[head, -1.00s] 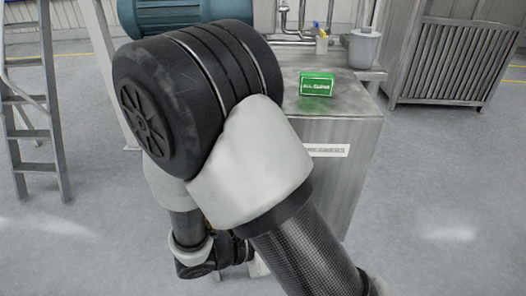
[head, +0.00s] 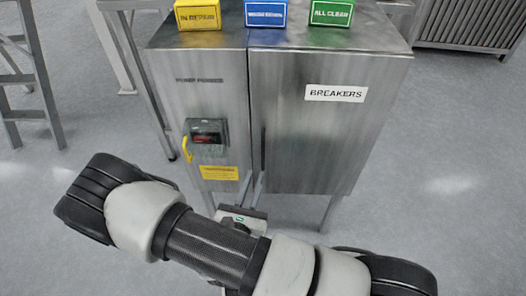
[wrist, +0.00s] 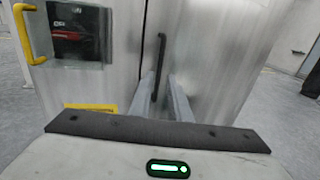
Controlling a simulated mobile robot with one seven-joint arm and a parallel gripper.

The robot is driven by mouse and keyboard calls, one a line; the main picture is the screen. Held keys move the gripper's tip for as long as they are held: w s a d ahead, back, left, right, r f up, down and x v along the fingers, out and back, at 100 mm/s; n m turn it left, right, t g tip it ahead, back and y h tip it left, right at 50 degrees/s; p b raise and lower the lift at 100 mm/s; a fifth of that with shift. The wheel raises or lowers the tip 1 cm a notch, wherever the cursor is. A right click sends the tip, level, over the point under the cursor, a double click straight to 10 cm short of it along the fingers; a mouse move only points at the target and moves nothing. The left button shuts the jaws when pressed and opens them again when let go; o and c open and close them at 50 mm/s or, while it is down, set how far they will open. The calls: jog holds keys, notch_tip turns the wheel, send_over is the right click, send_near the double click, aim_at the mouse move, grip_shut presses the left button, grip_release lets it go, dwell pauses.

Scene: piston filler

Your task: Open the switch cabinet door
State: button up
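The steel switch cabinet (head: 200,95) stands upright in the head view. Its right-hand door (head: 325,145), labelled BREAKERS, looks shut. A thin black vertical handle (head: 263,148) is near the door's left edge. It also shows in the wrist view (wrist: 161,50). My gripper (head: 256,176) is low in front of the cabinet, by the handle's lower end. In the wrist view my two fingers (wrist: 161,76) are apart, with the lower part of the handle showing between them. I cannot tell whether either finger touches it.
The left panel carries a switch box (head: 206,138) with a yellow handle (head: 187,149) and a yellow label (head: 219,173). Yellow (head: 198,15), blue (head: 266,13) and green (head: 331,14) blocks stand on top. A ladder (head: 25,75) is at left. Floor right of the cabinet is clear.

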aim_at(263, 153)
jog(key=x, duration=1.1)
jog(key=shift+w+b, duration=0.15)
jog(key=shift+b, duration=0.25)
grip_shut()
